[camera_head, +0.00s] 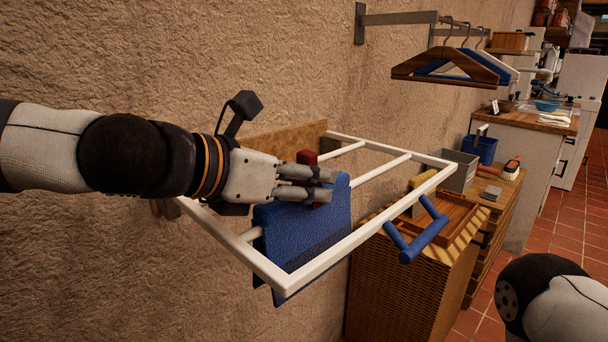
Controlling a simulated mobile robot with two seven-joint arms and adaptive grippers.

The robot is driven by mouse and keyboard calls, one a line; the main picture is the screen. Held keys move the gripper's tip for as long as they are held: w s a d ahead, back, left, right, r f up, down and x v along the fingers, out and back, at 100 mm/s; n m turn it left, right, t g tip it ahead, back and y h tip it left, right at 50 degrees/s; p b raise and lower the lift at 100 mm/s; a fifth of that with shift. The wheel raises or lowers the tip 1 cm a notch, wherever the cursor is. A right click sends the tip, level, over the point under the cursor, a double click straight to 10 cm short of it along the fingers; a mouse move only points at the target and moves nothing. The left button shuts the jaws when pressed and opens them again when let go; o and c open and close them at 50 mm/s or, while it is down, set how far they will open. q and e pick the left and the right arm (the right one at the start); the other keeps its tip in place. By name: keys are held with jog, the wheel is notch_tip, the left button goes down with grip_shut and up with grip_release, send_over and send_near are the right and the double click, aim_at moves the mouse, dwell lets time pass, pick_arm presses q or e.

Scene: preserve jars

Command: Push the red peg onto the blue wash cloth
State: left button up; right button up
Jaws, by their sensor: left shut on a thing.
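The blue wash cloth (297,236) hangs folded over a bar of the white drying rack (290,277), which sticks out from the wall. My left gripper (325,184) is at the cloth's upper edge, with its fingers shut on the red peg (306,158). Red shows above and below the fingers; the middle of the peg is hidden by them. The peg is at the top of the cloth, but I cannot tell how far it sits over it. My right arm shows at the lower right; its gripper is out of view.
A wicker hamper (405,281) with a wooden tray on top stands below. Hangers (447,67) hang from a wall rail above. A grey bin (458,171) and blue caddy (481,148) stand behind.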

pick_arm(q)
jog(key=o, duration=1)
jog(key=shift+o, duration=0.2)
notch_tip(320, 180, up, 10)
